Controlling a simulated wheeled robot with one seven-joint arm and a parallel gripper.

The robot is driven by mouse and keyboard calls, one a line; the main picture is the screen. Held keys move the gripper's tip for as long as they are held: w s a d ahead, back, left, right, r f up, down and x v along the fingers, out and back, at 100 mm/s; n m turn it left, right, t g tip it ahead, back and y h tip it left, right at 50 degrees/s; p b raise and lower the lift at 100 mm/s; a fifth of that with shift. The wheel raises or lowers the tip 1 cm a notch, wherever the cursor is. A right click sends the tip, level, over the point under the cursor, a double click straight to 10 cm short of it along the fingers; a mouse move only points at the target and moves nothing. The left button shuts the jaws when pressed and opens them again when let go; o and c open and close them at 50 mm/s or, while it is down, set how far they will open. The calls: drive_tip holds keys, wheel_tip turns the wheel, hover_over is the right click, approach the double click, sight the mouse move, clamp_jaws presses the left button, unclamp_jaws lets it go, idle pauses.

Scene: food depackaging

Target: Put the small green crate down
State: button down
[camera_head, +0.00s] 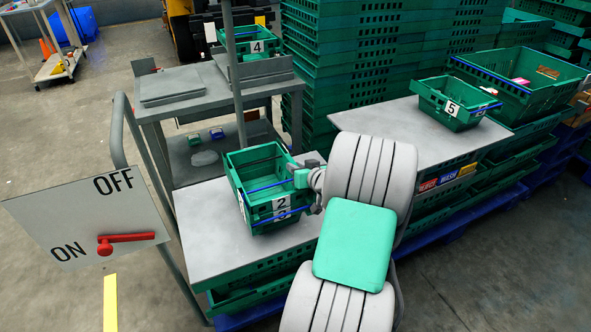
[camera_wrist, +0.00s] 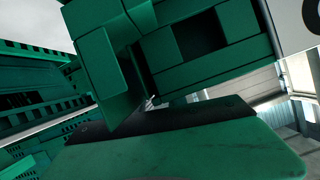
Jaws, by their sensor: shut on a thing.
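The small green crate with the number 2 (camera_head: 263,165) is upright over the grey table top (camera_head: 205,215) in the head view, and looks empty inside. My gripper (camera_head: 302,177) is shut on its right side. A second label and a second blue bar show just under the 2, seemingly on another small green crate (camera_head: 287,217) directly below. I cannot tell whether the held crate touches it. In the wrist view, green crate wall (camera_wrist: 205,45) fills the top middle, close against my gripper (camera_wrist: 150,105).
A small crate numbered 5 (camera_head: 450,107) stands on the grey surface (camera_head: 375,118) at right, beside a larger green crate (camera_head: 520,100). Crate 4 (camera_head: 262,47) is at the back. Tall crate stacks (camera_head: 335,70) stand behind. An ON/OFF panel (camera_head: 85,222) is at left.

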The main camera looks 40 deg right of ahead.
drive_tip(key=c, duration=1.3)
unclamp_jaws()
drive_tip(key=shift+r, duration=0.1)
drive_tip(key=shift+s+r, duration=0.15)
drive_tip(key=shift+s, duration=0.1)
drive_tip(key=p+v, duration=0.1)
drive_tip(key=v, duration=1)
drive_tip(key=shift+s+a, duration=0.1)
drive_tip(key=shift+s, duration=0.2)
